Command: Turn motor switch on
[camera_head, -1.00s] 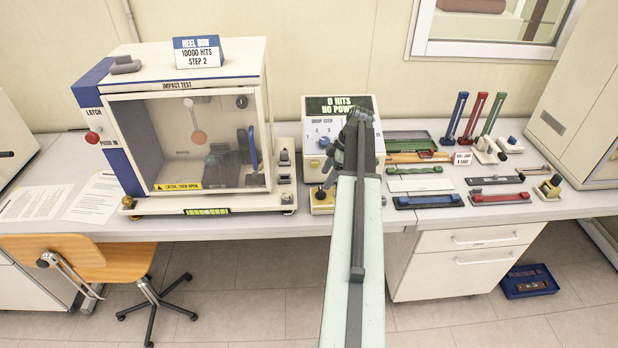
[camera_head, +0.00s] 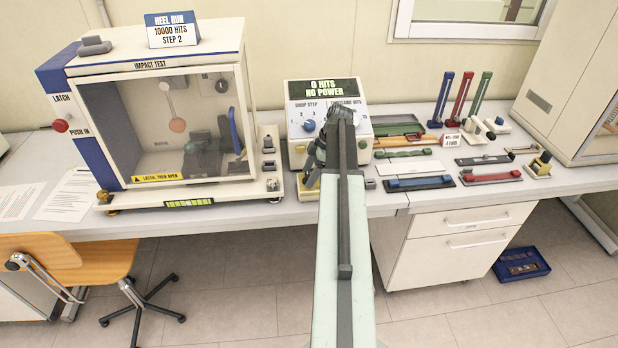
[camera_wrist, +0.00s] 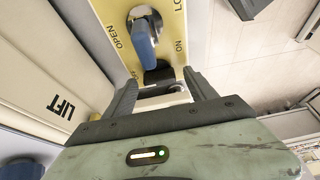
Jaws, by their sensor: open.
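I cannot read whether the black switch is labelled motor. My gripper (camera_wrist: 160,96) is open, its two dark fingers either side of the panel's near end, with nothing held. In the head view my gripper (camera_head: 310,172) is in front of the control box (camera_head: 325,110), whose display reads "0 HITS NO POWER". My arm hides part of the box.
The impact test machine (camera_head: 155,70) stands left of my gripper, with small controls (camera_head: 268,150) on its right-hand base strip. Several coloured strips and a tray (camera_head: 398,125) lie to the right. An orange chair (camera_head: 68,258) stands in front of the bench.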

